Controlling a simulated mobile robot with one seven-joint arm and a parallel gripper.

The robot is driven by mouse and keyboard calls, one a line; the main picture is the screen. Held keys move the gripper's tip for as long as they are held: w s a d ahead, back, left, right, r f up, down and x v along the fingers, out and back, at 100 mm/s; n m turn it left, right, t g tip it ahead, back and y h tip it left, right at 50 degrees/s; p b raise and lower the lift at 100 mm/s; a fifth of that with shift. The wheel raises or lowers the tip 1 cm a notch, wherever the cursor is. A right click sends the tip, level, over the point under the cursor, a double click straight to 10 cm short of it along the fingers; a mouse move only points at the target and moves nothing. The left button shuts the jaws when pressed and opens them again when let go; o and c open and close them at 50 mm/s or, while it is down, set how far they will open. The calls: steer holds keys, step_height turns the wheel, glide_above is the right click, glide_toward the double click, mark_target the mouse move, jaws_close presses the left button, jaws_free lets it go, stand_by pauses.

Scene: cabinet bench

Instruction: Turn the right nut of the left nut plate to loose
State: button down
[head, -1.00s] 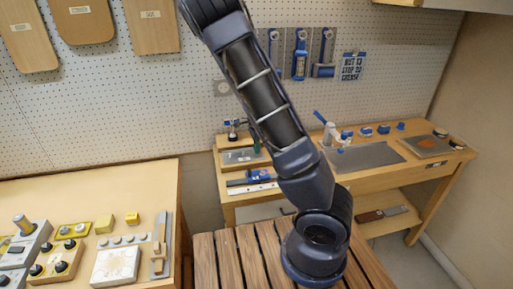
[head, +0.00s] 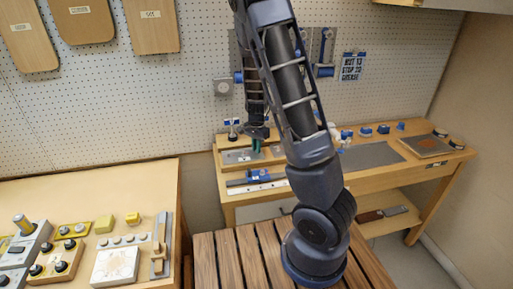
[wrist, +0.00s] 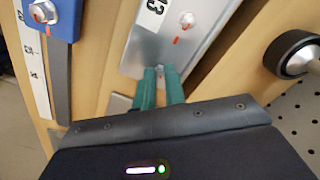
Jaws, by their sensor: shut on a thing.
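The left nut plate (head: 238,157) is a grey metal plate at the left end of the far bench. In the wrist view the plate (wrist: 150,50) carries a white label reading 13. Its left nut (wrist: 187,20) is uncovered, with a red mark beside it. My gripper (head: 257,147) is at the plate's right end. In the wrist view the green fingers of my gripper (wrist: 160,72) are closed around the right nut, which they mostly hide. The turn of that nut and any mark by it cannot be read.
A dark round knob (wrist: 290,53) stands close beside the plate, near the pegboard (wrist: 300,110). A blue block (wrist: 50,18) and a white ruler (wrist: 32,65) lie on the other side. Another bench (head: 90,195) with several fixtures is at the left.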

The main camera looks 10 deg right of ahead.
steer(key=n, duration=0.3)
steer(key=shift+n, duration=2.1)
steer(key=c, duration=1.7)
jaws_free()
steer(key=shift+c, duration=0.2)
step_height(320, 180, up, 11)
